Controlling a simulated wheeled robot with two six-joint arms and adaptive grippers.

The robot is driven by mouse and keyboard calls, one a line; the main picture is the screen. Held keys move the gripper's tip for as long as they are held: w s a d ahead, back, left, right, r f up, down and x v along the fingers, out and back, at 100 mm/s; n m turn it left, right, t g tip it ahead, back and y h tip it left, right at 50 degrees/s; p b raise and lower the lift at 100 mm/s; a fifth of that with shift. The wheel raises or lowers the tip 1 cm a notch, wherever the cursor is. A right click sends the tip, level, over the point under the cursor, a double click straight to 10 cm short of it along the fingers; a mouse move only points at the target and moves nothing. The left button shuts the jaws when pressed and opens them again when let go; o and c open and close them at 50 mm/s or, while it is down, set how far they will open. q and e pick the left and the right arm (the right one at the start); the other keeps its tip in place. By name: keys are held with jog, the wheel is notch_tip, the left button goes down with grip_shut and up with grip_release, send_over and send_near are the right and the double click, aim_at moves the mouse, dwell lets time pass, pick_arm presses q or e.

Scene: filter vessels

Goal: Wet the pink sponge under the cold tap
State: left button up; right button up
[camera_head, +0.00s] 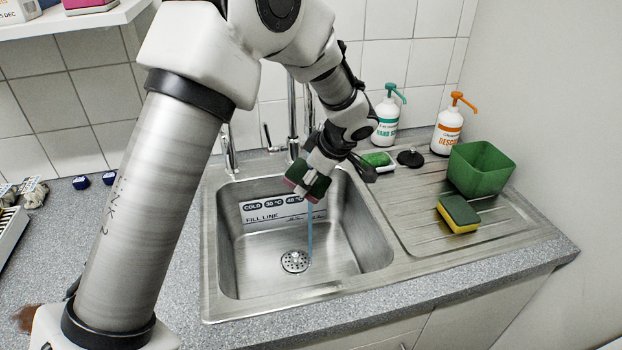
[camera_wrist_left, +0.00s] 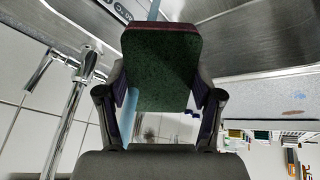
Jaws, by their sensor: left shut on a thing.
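My left gripper (camera_head: 312,178) is shut on the pink sponge (camera_head: 297,171), which has a dark green scouring face, and holds it above the sink basin. In the left wrist view the sponge (camera_wrist_left: 162,68) shows mostly its green face between the two fingers (camera_wrist_left: 160,105), with a pinkish edge at the top. A thin blue water stream (camera_head: 309,240) falls below the sponge towards the drain. In the wrist view the stream (camera_wrist_left: 153,10) shows above and below the sponge; whether it touches it I cannot tell. The tap spouts (camera_head: 292,110) are partly hidden by my arm. My right gripper is out of view.
The steel sink (camera_head: 255,280) has a panel (camera_head: 275,207) marked COLD and a fill line. A smaller tap (camera_head: 229,155) stands at the left. On the right are a yellow-green sponge (camera_head: 458,213), a green tub (camera_head: 482,170) and two pump bottles (camera_head: 387,118) (camera_head: 447,130).

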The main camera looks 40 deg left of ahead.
pick_arm(q)
jog(key=shift+s+d, duration=0.1)
jog(key=shift+s+d+f+b, duration=0.1)
jog(key=shift+s+d+b, duration=0.35)
jog(key=shift+s+b, duration=0.05)
jog(key=s+d+b, duration=0.1)
jog(key=s+d, duration=0.3)
jog(key=s, duration=0.1)
jog(key=shift+d+b, duration=0.15)
jog(key=shift+b, duration=0.15)
jog(key=shift+r, duration=0.2)
dwell(0.8)
jog(key=s+d+r+p, duration=0.3)
jog(key=r, duration=0.1)
jog(key=shift+s+d, duration=0.2)
jog(key=shift+s, duration=0.1)
